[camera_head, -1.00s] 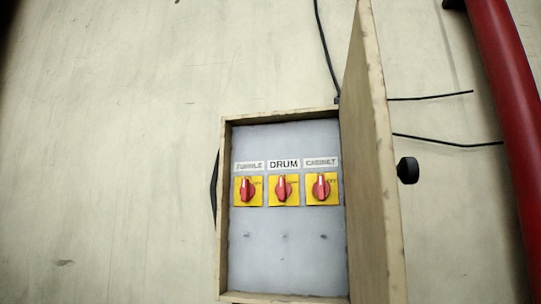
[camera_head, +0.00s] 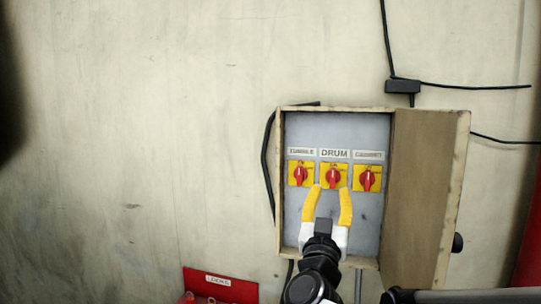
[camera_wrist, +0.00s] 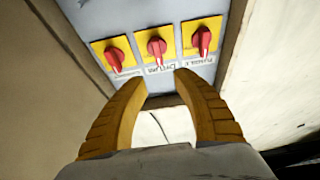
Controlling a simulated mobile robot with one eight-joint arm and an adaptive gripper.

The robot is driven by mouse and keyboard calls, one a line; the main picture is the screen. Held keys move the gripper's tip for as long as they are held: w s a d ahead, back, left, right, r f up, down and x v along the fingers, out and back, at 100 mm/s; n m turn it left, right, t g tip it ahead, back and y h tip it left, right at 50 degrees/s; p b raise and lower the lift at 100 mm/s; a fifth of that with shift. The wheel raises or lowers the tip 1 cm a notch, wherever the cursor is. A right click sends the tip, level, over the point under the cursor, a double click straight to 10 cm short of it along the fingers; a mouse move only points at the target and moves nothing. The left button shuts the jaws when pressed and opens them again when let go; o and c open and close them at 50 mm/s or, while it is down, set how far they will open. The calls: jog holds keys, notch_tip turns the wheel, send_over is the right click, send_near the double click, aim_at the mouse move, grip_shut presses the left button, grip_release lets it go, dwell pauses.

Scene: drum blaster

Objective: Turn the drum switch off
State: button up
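The drum switch (camera_head: 333,176) is the middle of three red rotary knobs on yellow plates, under a label reading DRUM. Its knob stands about upright. My gripper (camera_head: 331,187) is open, its yellow fingers pointing up at the panel with the tips just below the drum switch. In the wrist view my gripper (camera_wrist: 158,82) is spread and empty, and the drum switch (camera_wrist: 157,48) lies just beyond the gap between the fingertips. The wrist view shows the panel upside down. I cannot tell the exact distance from the fingertips to the knob.
The left switch (camera_head: 300,175) and the cabinet switch (camera_head: 367,179) sit close on either side. The wooden box (camera_head: 279,210) has its door (camera_head: 425,190) open to the right. A red lock box (camera_head: 220,284) is below left. Cables run along the wall.

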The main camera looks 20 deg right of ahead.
aim_at(333, 171)
jog(key=p+x, duration=0.2)
jog(key=x, duration=0.8)
jog(key=shift+w+d, duration=0.2)
grip_shut()
